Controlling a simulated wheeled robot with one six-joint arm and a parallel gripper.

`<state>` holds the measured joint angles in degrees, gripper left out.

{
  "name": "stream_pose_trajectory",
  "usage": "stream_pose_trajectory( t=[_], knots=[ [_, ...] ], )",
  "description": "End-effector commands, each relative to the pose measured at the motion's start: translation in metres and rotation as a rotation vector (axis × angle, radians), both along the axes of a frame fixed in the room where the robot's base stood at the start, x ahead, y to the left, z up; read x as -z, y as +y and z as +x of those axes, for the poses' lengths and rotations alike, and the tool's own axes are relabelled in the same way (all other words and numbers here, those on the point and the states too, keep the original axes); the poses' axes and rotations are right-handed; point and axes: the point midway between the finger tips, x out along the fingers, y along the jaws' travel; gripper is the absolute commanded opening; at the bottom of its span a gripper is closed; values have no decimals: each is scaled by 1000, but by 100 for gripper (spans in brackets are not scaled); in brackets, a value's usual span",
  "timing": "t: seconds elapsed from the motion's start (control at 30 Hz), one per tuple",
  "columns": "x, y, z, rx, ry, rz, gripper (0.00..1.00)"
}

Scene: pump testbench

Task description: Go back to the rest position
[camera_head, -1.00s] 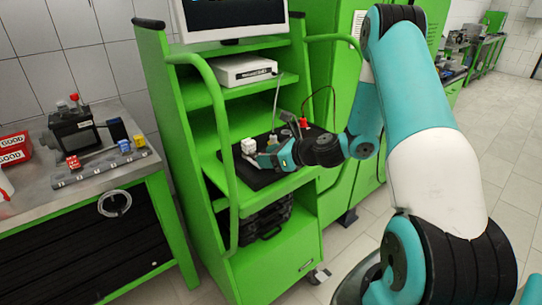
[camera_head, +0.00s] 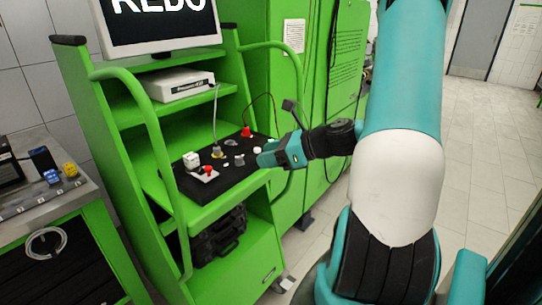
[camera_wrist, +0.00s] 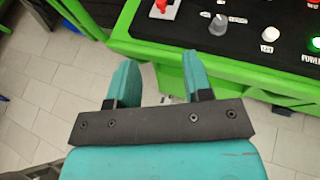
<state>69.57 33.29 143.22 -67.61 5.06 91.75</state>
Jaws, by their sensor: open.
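My gripper (camera_head: 268,156) is at the right front edge of the green test bench's black control panel (camera_head: 222,178). In the wrist view my gripper (camera_wrist: 158,72) has its two teal fingers apart with nothing between them. The floor and the bench's green front edge (camera_wrist: 150,45) show beyond the fingers. My gripper looks clear of the panel's knobs and buttons.
A monitor (camera_head: 160,22) and a white box (camera_head: 177,84) sit above. Open floor (camera_head: 480,130) lies right.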

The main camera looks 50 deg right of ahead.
Motion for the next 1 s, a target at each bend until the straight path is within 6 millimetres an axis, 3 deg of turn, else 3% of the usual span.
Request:
stream_pose_trajectory(
  t=[0.63,0.73,0.87,1.0],
  knots=[
    [-2,-1,-3,-1,0,0,46],
    [-3,6,-1,-36,-2,-26,46],
    [-9,46,8,-246,-24,-188,46],
    [-19,123,9,-674,-119,-505,46]
  ],
)
